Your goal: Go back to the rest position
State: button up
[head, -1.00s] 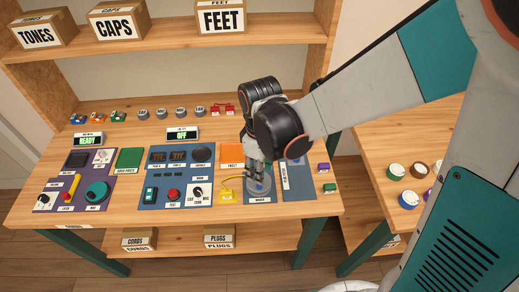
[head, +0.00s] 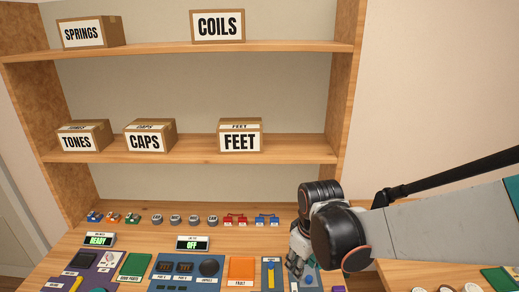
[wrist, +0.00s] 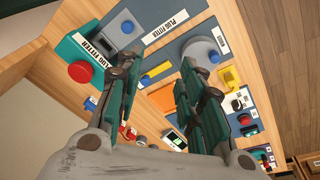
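My gripper (head: 297,262) is above the right part of the workbench (head: 130,238) in the head view, with its fingers pointing down. In the wrist view my gripper (wrist: 157,72) has its two teal and dark fingers spread apart. I see nothing held between them; the bench panels show below. A grey round device with a blue button (wrist: 203,52) lies beyond the right finger. A teal plug fitter with a red button (wrist: 80,71) lies left of the left finger. The front of the bench is cut off in the head view.
Small coloured parts line the bench back. Displays read ready (head: 98,240) and off (head: 194,243). A side table (head: 395,275) stands at right.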

jog(key=s+d+r+m+t+b, duration=0.1)
jog(key=s+d+r+m+t, duration=0.4)
jog(key=s+r, duration=0.6)
jog(key=shift+s+d+m, duration=0.4)
jog(key=shift+d+m, duration=0.45)
jog(key=shift+m, duration=0.55)
jog(key=shift+c, duration=0.2)
